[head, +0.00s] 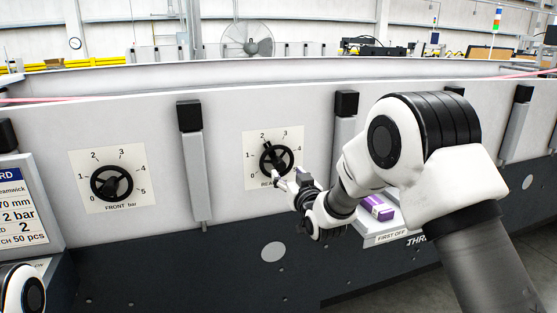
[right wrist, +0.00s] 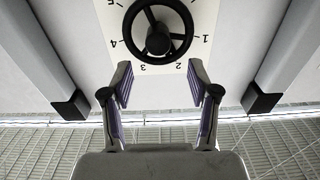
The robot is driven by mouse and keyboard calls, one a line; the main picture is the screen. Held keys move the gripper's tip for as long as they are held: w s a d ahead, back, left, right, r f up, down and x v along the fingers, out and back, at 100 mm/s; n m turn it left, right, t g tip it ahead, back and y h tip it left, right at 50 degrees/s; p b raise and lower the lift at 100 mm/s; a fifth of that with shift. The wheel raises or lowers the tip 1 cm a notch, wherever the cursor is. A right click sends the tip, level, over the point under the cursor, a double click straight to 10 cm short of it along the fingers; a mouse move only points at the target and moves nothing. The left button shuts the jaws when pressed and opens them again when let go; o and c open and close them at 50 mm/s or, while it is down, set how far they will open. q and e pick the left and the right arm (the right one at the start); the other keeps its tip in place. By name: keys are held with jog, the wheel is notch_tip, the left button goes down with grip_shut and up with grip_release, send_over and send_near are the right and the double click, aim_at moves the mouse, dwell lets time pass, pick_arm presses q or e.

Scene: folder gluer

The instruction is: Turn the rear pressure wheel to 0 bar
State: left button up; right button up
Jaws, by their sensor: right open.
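The rear pressure wheel (head: 276,159) is a black spoked handwheel on a white dial plate (head: 252,144). Its dark pointer seems to face up and left, near the 2. In the right wrist view the wheel (right wrist: 157,42) appears upside down at the top, with numbers 1 to 5 readable around it. My right gripper (head: 281,180) is at the lower edge of the wheel in the head view. It is open and empty; its two fingers (right wrist: 160,84) are apart, and the wheel lies beyond their tips. The gripper hides part of the REAR label. My left gripper is out of view.
The front pressure wheel (head: 111,183) is on its own dial to the left. Grey posts with black caps (head: 190,116) stand on both sides of the rear dial. A shelf marked FIRST OFF (head: 392,236) holds a purple box (head: 377,208) below my right arm. A job card (head: 20,204) stands far left.

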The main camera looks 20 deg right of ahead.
aim_at(281, 168)
jog(key=w, duration=0.2)
jog(key=w+p, duration=0.1)
jog(key=w, duration=0.2)
jog(key=w+p, duration=0.1)
jog(key=w, duration=0.1)
jog(key=shift+w+d+f, duration=0.1)
jog(key=shift+w+f, duration=0.05)
jog(key=shift+f, duration=0.25)
jog(key=shift+a+r, duration=0.1)
jog(key=shift+a, duration=0.1)
grip_shut()
